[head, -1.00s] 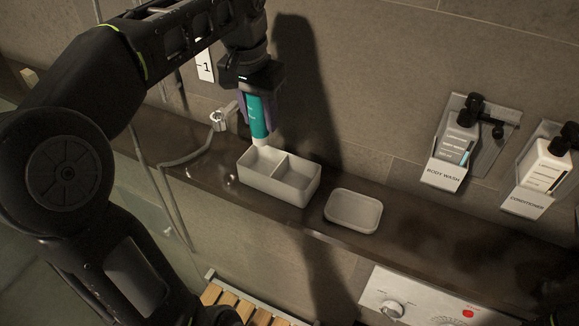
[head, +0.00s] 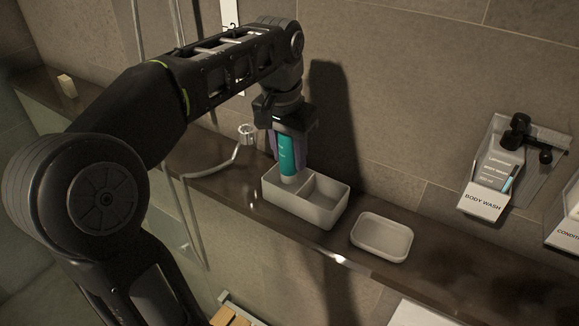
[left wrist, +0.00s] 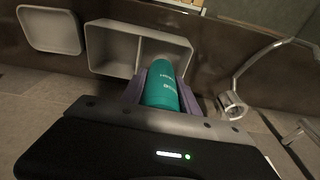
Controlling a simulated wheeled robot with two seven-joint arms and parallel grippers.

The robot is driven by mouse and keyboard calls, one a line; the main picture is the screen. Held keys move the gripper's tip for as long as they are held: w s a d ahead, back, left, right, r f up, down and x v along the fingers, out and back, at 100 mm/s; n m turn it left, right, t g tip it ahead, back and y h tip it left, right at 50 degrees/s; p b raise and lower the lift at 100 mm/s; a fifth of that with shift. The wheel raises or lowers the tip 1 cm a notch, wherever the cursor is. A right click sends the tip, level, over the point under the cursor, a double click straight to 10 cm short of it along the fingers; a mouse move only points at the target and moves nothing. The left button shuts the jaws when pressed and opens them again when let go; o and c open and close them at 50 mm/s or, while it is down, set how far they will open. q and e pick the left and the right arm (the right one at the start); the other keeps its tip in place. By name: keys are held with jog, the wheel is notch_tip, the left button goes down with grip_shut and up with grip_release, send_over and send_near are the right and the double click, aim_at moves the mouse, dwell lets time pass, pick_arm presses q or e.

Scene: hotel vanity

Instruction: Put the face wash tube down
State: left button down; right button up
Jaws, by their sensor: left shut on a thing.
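The face wash tube (head: 287,157) is teal with a white cap and is held upright, cap down. My left gripper (head: 288,150) is shut on it, with a purple finger on each side. In the head view the cap end is at the left compartment of the grey two-part caddy (head: 322,216). In the left wrist view the tube (left wrist: 162,90) overlaps the caddy's compartment nearer the shower hose, and the caddy (left wrist: 112,70) lies beyond it. I cannot tell whether the cap touches the caddy floor. My right gripper is not in view.
A shallow grey soap dish (head: 382,236) sits right of the caddy on the dark ledge (head: 220,183). A hose with a metal fitting (head: 246,131) is to the left. A body wash holder (head: 489,190) is on the wall. The ledge at far right looks clear.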

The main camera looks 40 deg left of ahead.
aim_at(289, 170)
pick_arm(q)
notch_tip(289, 170, down, 4)
jog(key=shift+f, duration=0.1)
dwell(0.4)
jog(key=shift+f, duration=0.25)
jog(key=c, duration=1.2)
grip_release()
jog(key=shift+r, duration=0.1)
